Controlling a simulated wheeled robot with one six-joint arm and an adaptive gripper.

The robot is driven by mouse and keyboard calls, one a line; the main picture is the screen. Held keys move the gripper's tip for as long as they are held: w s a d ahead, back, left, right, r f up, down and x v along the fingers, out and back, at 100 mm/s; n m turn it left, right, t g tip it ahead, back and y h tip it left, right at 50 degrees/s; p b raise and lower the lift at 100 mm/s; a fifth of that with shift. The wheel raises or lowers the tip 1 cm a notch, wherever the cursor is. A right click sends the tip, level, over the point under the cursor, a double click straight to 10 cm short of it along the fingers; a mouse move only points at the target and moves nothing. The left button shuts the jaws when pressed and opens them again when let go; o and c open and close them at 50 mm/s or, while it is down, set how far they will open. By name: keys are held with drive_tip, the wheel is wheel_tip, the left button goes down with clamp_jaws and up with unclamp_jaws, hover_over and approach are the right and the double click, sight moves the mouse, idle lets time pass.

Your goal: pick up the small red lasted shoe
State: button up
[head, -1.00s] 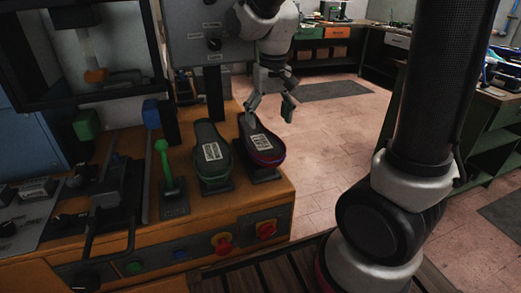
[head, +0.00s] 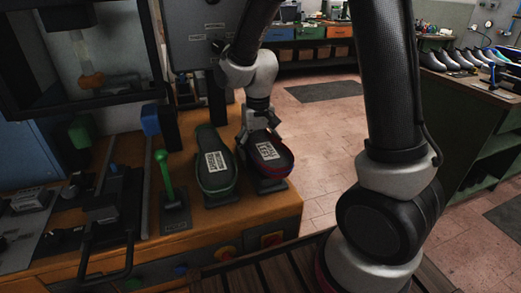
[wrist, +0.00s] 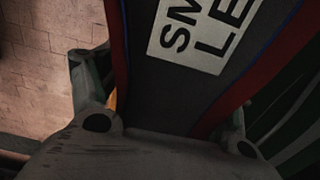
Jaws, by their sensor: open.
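The small red lasted shoe (head: 272,166) is sole-up on a stand at the right end of the bench, with a dark sole, a red edge and a white label. My gripper (head: 258,130) is open at the far, narrower end of this shoe. In the wrist view the shoe (wrist: 200,85) fills the middle, its label partly cut off. One finger shows on each side of it, with a gap at the left finger; contact on the right is unclear.
A green-edged shoe (head: 218,172) stands sole-up close on the left. A green-knobbed lever (head: 165,172) is further left. A grey panel (head: 190,40) rises behind. The bench (head: 232,212) ends just right of the red shoe, with open floor (head: 325,150) beyond.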

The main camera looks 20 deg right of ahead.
drive_tip(key=c, duration=1.3)
